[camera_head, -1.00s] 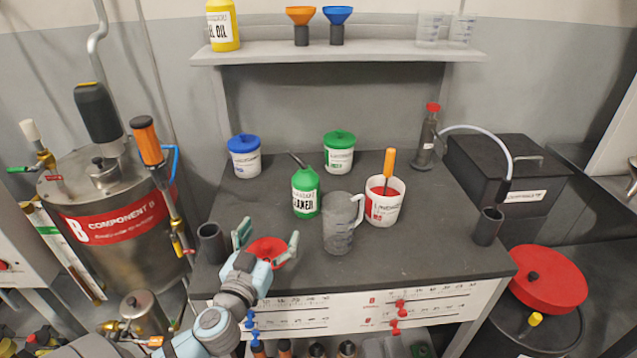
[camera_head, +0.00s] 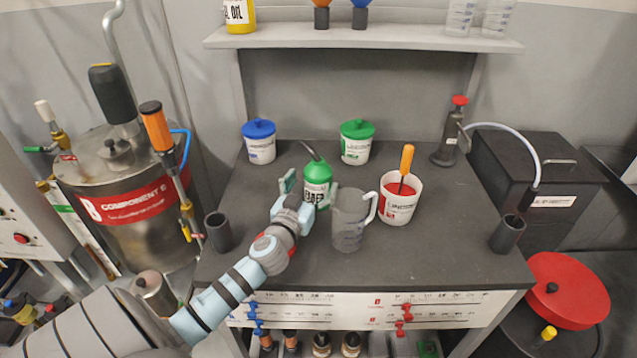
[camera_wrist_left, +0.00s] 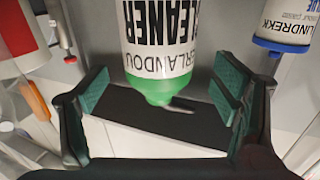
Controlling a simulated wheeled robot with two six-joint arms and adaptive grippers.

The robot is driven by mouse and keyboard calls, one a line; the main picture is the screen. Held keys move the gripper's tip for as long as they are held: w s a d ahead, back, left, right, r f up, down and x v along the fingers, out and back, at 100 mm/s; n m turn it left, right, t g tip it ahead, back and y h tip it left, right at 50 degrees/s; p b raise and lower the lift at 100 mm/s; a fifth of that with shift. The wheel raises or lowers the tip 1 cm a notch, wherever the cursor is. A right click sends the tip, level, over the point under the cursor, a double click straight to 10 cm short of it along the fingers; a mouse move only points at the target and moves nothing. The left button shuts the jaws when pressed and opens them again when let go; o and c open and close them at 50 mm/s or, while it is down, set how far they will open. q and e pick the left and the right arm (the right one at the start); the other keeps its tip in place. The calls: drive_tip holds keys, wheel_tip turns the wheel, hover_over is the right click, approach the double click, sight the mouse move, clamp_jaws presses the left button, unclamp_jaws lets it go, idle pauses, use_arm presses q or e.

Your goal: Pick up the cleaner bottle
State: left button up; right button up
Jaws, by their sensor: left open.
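The cleaner bottle (camera_head: 317,173), green with a white label and a thin bent spout, stands upright on the dark table top. My left gripper (camera_head: 304,190) is open just in front of it and to its left, partly covering its lower part. In the left wrist view the bottle (camera_wrist_left: 158,38) appears upside down, between and beyond the two open fingers of the gripper (camera_wrist_left: 163,90). I cannot tell whether a finger touches it. My right gripper is not in view.
A grey measuring jug (camera_head: 350,222) stands close to the bottle's right. A white-red tub (camera_head: 398,205) stands farther right. Blue-lidded (camera_head: 260,147) and green-lidded (camera_head: 357,147) tubs stand behind. A red funnel (camera_head: 292,251) is mostly hidden by my arm. A dark cup (camera_head: 218,236) stands left.

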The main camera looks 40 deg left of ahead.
sight(318, 173)
use_arm(q)
drive_tip(key=x, duration=0.4)
drive_tip(key=shift+r+p, duration=0.3)
drive_tip(key=shift+r, duration=0.05)
drive_tip(key=shift+w+f, duration=0.1)
drive_tip(key=shift+w, duration=0.1)
drive_tip(key=shift+s, duration=0.1)
drive_tip(key=c, duration=1.7)
